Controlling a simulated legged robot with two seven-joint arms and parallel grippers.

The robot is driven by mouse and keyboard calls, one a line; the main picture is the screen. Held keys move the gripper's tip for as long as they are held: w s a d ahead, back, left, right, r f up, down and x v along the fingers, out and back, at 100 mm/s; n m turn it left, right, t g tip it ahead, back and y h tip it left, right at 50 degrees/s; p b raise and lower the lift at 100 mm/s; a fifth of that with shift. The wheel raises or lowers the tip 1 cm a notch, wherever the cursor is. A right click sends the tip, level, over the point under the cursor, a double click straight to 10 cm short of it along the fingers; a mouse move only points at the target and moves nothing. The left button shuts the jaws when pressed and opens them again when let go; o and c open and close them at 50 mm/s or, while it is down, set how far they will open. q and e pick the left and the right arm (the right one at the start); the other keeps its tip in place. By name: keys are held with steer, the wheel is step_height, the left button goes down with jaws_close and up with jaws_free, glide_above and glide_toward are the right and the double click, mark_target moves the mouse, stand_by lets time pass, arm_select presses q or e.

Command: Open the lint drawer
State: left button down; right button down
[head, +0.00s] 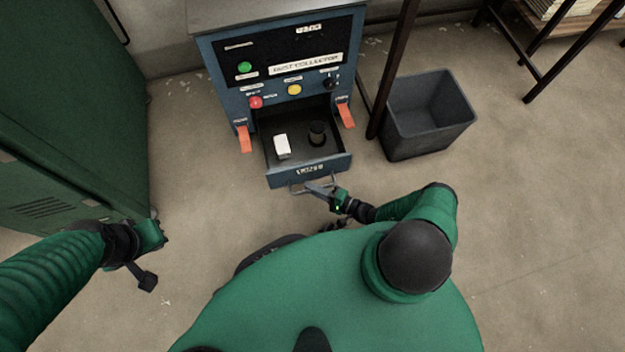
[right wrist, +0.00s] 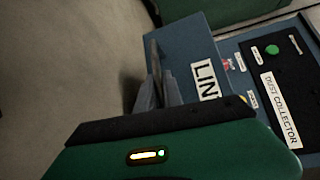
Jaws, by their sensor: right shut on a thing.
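The lint drawer (head: 310,171) is a blue-fronted, dark-lined drawer that stands pulled out from the blue dust collector (head: 222,75). A white block (head: 282,147) and a black cylinder (head: 317,133) are inside it. My right gripper (head: 312,187) is shut on the metal bar handle (head: 298,184) at the drawer's front. In the right wrist view the fingers (right wrist: 161,85) close around the handle (right wrist: 153,62) beside the drawer front (right wrist: 190,45). My left gripper (head: 146,278) hangs apart from the drawer at the lower left; its finger opening cannot be made out.
A dark grey bin (head: 428,115) stands right of the dust collector, beside a dark table leg (head: 392,70). A green cabinet (head: 70,100) fills the left. Two orange latches (head: 244,139) hang beside the drawer. The floor between the cabinet and drawer is clear.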

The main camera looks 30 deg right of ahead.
steer(key=shift+f, duration=0.15)
steer(key=c, duration=1.5)
jaws_free()
steer(key=shift+s+d, duration=0.25)
steer(key=p+v, duration=0.3)
steer(key=v, duration=1.3)
steer(key=shift+s, duration=0.15)
